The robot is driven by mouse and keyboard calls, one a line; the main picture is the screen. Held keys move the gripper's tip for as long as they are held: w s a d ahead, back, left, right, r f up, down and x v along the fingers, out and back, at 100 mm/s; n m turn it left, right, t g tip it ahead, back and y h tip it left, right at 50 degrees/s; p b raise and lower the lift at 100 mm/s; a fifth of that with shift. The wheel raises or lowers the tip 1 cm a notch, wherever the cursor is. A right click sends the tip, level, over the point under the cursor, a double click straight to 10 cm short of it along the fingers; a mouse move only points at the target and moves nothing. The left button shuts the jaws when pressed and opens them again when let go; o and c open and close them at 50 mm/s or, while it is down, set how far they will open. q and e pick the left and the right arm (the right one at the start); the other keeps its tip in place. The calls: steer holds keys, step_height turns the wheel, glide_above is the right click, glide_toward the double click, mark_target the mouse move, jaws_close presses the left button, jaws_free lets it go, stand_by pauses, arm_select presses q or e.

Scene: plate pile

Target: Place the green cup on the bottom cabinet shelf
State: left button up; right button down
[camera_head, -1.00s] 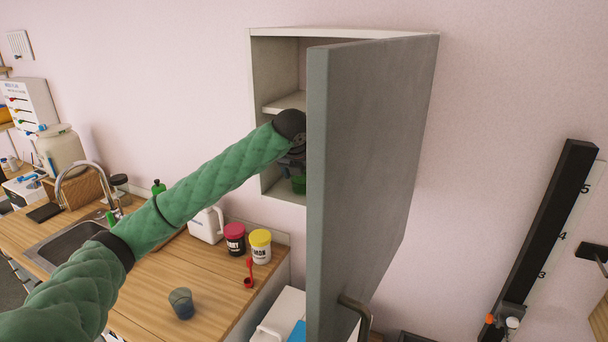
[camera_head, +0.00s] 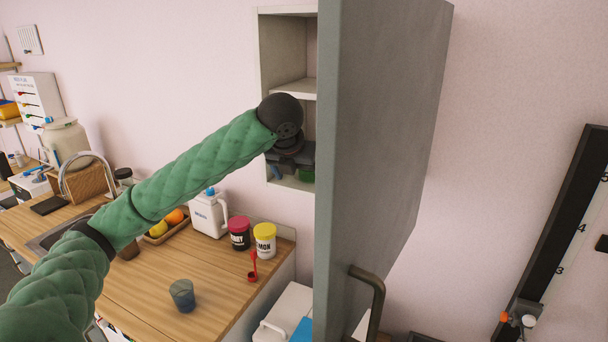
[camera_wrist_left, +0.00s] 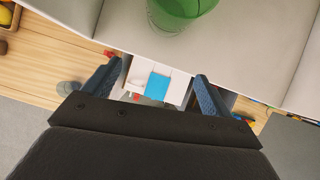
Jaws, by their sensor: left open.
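The green cup (camera_head: 307,175) stands on the bottom shelf (camera_head: 290,182) of the open wall cabinet, partly hidden by the door edge and my gripper. In the left wrist view the green cup (camera_wrist_left: 182,8) shows at the top, on the pale shelf (camera_wrist_left: 235,40). My left gripper (camera_head: 277,172) is at the cabinet opening, left of the cup. In the left wrist view its two fingers (camera_wrist_left: 158,73) are spread, with nothing between them, and are apart from the cup. My right gripper is not in view.
The grey cabinet door (camera_head: 380,140) stands open close to the right of my left arm. Below is a wooden counter (camera_head: 140,285) with a blue cup (camera_head: 182,295), a red-lidded jar (camera_head: 239,233), a yellow-lidded jar (camera_head: 265,240) and a white jug (camera_head: 209,214).

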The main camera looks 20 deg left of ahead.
arm_select(q)
steer(key=shift+s, duration=1.05)
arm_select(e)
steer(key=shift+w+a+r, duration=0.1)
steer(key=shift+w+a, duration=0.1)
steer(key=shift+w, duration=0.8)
